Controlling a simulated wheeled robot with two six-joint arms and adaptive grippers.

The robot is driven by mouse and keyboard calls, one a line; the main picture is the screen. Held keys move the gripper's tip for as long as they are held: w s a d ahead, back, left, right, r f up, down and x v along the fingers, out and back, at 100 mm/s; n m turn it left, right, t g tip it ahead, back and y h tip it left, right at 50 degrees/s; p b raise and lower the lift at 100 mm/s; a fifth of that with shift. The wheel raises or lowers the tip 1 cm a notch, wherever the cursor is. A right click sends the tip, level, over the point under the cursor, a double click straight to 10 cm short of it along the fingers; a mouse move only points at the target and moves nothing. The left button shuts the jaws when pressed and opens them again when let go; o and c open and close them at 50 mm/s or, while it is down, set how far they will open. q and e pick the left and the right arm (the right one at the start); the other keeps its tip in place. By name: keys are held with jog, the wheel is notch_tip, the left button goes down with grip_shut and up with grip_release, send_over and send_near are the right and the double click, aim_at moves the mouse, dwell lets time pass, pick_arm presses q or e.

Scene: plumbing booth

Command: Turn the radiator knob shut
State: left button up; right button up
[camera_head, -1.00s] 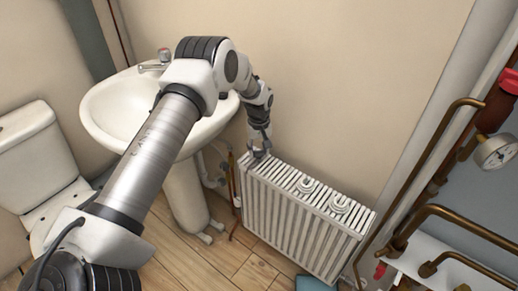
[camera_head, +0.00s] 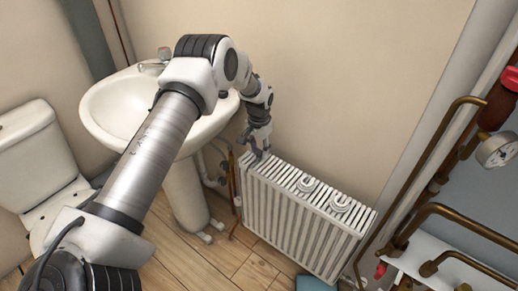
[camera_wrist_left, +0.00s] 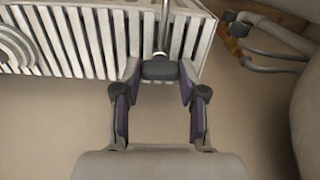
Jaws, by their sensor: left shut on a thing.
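The white ribbed radiator (camera_head: 291,222) stands against the wall in the head view; its slatted top also shows in the wrist view (camera_wrist_left: 107,35). The radiator knob (camera_wrist_left: 160,69) is a small dark grey piece on a thin metal stem at one end of the radiator. My left gripper (camera_wrist_left: 160,75) is shut on the knob, one finger on each side. In the head view my left gripper (camera_head: 257,150) is over the radiator's left end, and the knob cannot be told apart from the fingers there. My right gripper is not in view.
A white washbasin (camera_head: 113,112) is left of the radiator, with a toilet (camera_head: 25,150) further left. Two round white items (camera_head: 341,203) lie on the radiator. Copper pipes (camera_head: 468,222) and a gauge (camera_head: 495,151) are at the right. A teal item (camera_head: 314,284) lies below.

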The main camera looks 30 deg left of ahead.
aim_at(259, 150)
pick_arm(q)
jog(key=shift+w+r+m, duration=0.15)
jog(key=shift+m, duration=0.35)
jog(key=o, duration=1.1)
jog(key=shift+o, duration=0.2)
notch_tip(259, 150, up, 12)
jog(key=shift+f, duration=0.2)
